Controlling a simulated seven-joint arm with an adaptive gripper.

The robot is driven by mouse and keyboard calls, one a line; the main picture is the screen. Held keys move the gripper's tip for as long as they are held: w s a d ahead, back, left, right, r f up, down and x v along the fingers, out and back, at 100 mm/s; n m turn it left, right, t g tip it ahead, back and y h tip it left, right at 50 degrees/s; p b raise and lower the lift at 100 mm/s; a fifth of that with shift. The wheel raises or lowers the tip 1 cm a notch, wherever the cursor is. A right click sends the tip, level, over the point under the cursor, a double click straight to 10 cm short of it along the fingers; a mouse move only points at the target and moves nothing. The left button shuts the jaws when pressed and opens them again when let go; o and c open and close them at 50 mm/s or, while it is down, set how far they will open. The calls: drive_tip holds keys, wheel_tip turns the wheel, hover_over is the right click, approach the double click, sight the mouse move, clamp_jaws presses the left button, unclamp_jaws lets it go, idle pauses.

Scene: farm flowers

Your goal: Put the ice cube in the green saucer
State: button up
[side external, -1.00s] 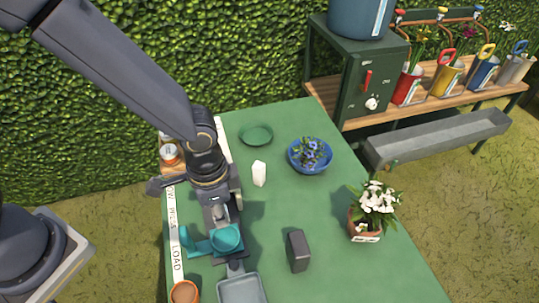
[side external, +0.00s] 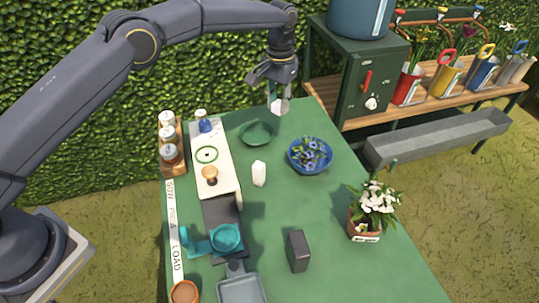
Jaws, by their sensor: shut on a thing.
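The green saucer (side external: 252,138) lies near the far edge of the green table. My gripper (side external: 278,103) is up beyond the saucer, a little to its right and above table height. It is shut on a small pale, whitish piece, which I take to be the ice cube (side external: 280,106). The fingers hide part of this piece. The saucer looks empty.
A blue bowl of purple flowers (side external: 311,157) stands right of the saucer, and a white upright block (side external: 259,174) stands in front. Left are a white board (side external: 212,150) and a rack of jars (side external: 171,153).

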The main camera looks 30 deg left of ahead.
drive_tip(key=w+a+f+n, duration=0.1)
drive_tip(key=w+a+f, duration=0.2)
drive_tip(key=w+a, duration=0.15)
drive_tip(key=n, duration=0.1)
approach(256, 136)
drive_tip(key=shift+f, duration=2.75)
drive_tip(key=o, duration=0.9)
drive_tip(key=shift+o, duration=0.2)
